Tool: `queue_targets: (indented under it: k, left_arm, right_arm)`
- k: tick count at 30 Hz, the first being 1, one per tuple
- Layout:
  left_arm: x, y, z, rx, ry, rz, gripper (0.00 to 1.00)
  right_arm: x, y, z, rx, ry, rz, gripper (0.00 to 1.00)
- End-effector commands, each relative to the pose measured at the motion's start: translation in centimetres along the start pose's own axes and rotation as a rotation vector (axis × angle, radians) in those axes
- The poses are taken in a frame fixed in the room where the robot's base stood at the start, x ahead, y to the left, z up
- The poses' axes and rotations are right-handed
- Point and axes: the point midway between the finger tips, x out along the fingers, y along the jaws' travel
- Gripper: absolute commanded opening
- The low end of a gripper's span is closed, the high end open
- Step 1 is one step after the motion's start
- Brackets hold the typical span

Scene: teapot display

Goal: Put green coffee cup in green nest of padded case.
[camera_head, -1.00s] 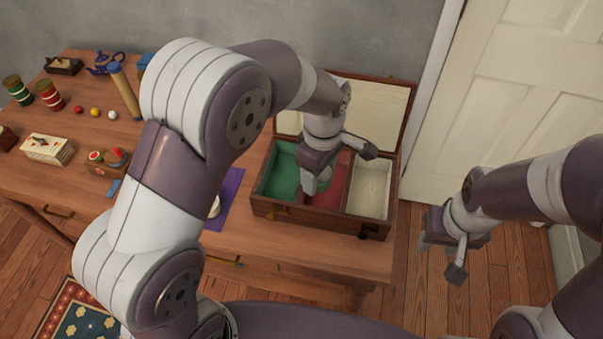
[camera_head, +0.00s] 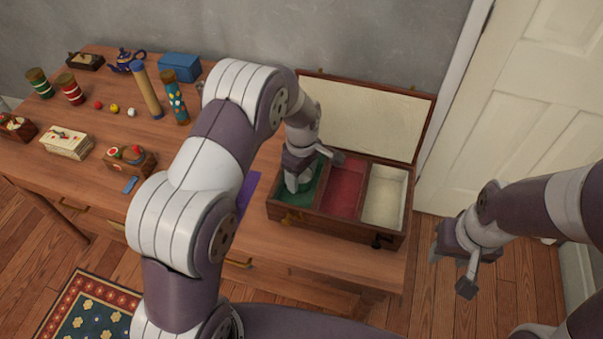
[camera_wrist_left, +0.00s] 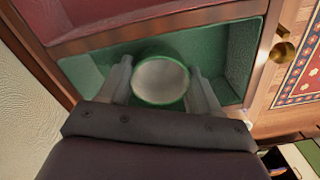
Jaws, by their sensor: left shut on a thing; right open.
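The padded case (camera_head: 283,214) stands open on the table, with a green nest (camera_head: 311,192), a red nest (camera_head: 345,188) and a cream nest (camera_head: 386,196). My left gripper (camera_head: 298,185) is over the green nest. In the left wrist view its fingers (camera_wrist_left: 160,88) are shut on the green coffee cup (camera_wrist_left: 160,80), which has a green rim and a pale inside. The cup lies within the outline of the green nest (camera_wrist_left: 228,55); I cannot tell whether it touches the floor. In the head view the gripper hides the cup. My right gripper (camera_head: 453,262) is open and empty, right of the case.
The case's raised lid (camera_head: 365,115) stands behind the nests. A purple cloth (camera_head: 247,192) lies left of the case.

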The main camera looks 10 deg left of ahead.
Motion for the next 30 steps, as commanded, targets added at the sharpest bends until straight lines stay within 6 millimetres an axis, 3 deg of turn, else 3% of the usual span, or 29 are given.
queue_targets:
  k: [5, 6, 8, 9, 16, 20, 30]
  left_arm:
    - [0.5, 0.0, 0.0, 0.0, 0.0, 0.0, 0.32]
    - [0.6, 0.0, 0.0, 0.0, 0.0, 0.0, 0.66]
    - [0.5, 0.0, 0.0, 0.0, 0.0, 0.0, 0.86]
    - [0.5, 0.0, 0.0, 0.0, 0.0, 0.0, 0.89]
    - [0.4, 0.0, 0.0, 0.0, 0.0, 0.0, 0.89]
    - [-0.8, 0.1, 0.0, 0.0, 0.001, 0.002, 0.89]
    - [-9.4, 0.1, 0.0, 0.0, 0.001, 0.004, 0.89]
  right_arm:
    - [0.2, 0.0, 0.0, 0.0, 0.0, 0.0, 0.43]
    - [0.2, 0.0, 0.0, 0.0, 0.0, 0.0, 0.43]
    - [0.2, 0.0, 0.0, 0.0, 0.0, 0.0, 0.43]
    - [0.2, 0.0, 0.0, 0.0, 0.0, 0.0, 0.43]
    - [0.2, 0.0, 0.0, 0.0, 0.0, 0.0, 0.43]
    - [0.0, 0.0, 0.0, 0.0, 0.0, 0.0, 0.43]
    - [0.1, 0.0, 0.0, 0.0, 0.0, 0.0, 0.43]
